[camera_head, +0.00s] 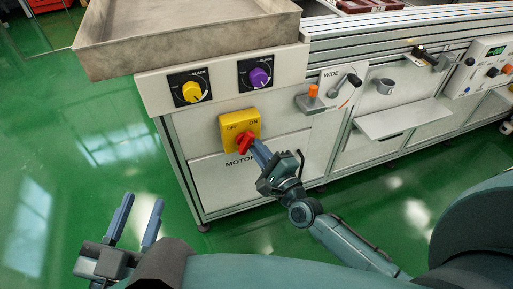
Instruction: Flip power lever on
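The power switch is a yellow box (241,122) marked OFF and ON on the front of the conveyor cabinet, above the word MOTOR. Its red lever (245,143) sits low on the box. My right gripper (259,152) is at the red lever, with its fingers touching or right beside it. I cannot tell whether the fingers are closed on the lever, and the fingers hide part of it. My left gripper (139,217) is open and empty, over the green floor to the left of the cabinet.
A yellow knob (191,92) and a purple knob (260,77) sit above the switch. A grey metal tray (190,35) tops the cabinet. To the right are an orange-topped control (313,91), a WIDE crank (352,80) and a shelf (403,119). Green floor is clear at left.

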